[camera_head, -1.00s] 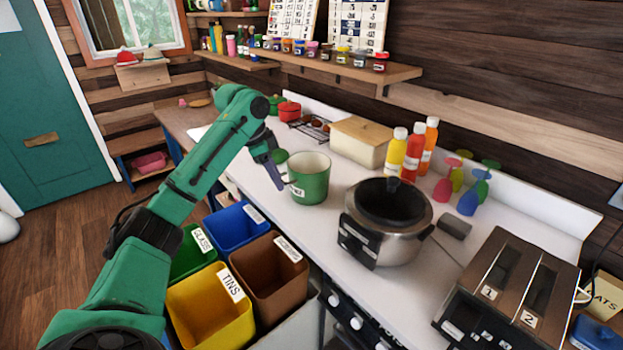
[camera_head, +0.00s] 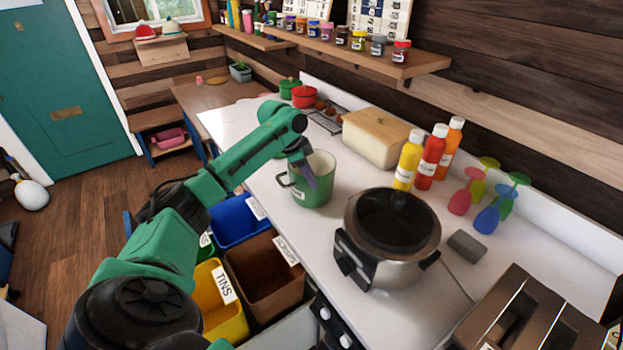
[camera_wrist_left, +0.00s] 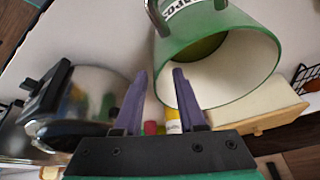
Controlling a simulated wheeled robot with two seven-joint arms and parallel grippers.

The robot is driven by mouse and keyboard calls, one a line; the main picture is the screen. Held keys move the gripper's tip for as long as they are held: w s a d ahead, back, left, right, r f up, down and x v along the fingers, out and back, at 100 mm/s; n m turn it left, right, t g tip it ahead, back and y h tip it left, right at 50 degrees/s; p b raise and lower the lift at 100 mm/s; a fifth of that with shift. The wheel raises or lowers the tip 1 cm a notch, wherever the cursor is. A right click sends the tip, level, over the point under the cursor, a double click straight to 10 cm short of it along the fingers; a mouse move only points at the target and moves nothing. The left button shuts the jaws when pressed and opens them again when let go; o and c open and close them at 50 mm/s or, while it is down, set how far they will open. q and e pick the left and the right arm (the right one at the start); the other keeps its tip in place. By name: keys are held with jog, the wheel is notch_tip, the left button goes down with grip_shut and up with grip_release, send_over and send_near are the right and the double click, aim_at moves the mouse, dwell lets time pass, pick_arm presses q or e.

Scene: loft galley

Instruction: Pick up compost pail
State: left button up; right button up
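The compost pail (camera_head: 316,190) is a green, open-topped pail with a pale inside, a side handle and a white label. It stands upright on the white counter. It fills the upper right of the left wrist view (camera_wrist_left: 262,75), with its open mouth and metal handle showing. My left gripper (camera_head: 308,178) is over the pail in the head view, its purple fingers in front of the mouth and rim. In the left wrist view the fingers (camera_wrist_left: 160,88) are apart with nothing between them; one overlaps the pail's rim. I cannot tell whether it touches. My right gripper is out of view.
A silver cooker with a black lid (camera_head: 392,225) stands close to the pail's right. A wooden-lidded box (camera_head: 372,152) and sauce bottles (camera_head: 431,158) are behind. Open bins, including a brown one (camera_head: 262,285), are below the counter's front edge.

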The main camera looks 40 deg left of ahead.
pick_arm(q)
jog(key=shift+p+x, duration=0.4)
jog(key=shift+x, duration=0.85)
jog(key=shift+s+d+f, duration=0.1)
jog(key=shift+s+f, duration=0.05)
jog(key=shift+f, duration=0.05)
jog(key=shift+c, duration=1)
grip_shut()
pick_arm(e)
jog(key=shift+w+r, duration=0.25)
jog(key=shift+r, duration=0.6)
pick_arm(q)
jog(key=shift+r, duration=0.1)
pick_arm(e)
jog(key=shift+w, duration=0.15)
